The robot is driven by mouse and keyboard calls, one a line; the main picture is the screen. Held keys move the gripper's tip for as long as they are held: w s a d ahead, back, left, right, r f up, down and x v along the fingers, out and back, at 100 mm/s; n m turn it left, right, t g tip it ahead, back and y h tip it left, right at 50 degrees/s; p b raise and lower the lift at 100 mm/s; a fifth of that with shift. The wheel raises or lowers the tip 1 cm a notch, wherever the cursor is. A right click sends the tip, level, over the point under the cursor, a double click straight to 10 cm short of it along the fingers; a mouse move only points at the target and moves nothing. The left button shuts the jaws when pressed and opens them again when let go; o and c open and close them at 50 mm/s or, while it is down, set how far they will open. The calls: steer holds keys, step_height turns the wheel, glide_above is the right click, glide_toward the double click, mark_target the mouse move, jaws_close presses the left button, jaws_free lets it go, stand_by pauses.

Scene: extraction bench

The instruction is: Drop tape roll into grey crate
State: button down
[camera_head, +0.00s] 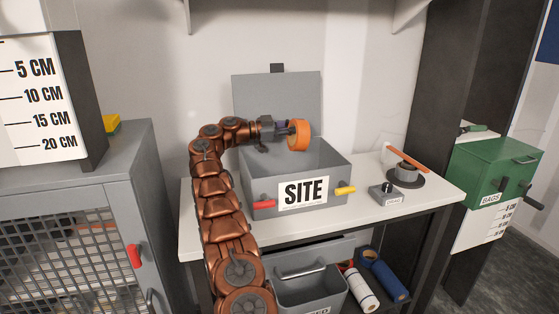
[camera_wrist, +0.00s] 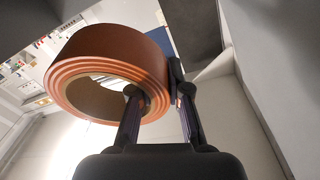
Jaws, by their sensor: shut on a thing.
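An orange tape roll (camera_head: 299,134) is held by my gripper (camera_head: 288,131) above the grey crate. The grey crate (camera_head: 258,196) has a SITE label on its front and its lid stands open at the back. In the wrist view my gripper (camera_wrist: 155,92) is shut on the wall of the tape roll (camera_wrist: 65,80), with one finger inside the ring and one outside. The roll appears over the crate's opening; its height above the rim is hard to tell. Much of the crate's inside is hidden.
The crate stands on a white bench (camera_head: 430,192). To its right are a small grey box (camera_head: 387,195) and a round dark stand (camera_head: 405,174) with an orange stick. A green BAGS box (camera_head: 495,165) is at the far right. A mesh-front cabinet (camera_head: 125,190) stands left.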

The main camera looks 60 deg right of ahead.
steer(key=shift+d+f, duration=0.1)
steer(key=shift+f, duration=0.15)
steer(key=c, duration=1.1)
jaws_free()
steer(key=shift+o, duration=0.2)
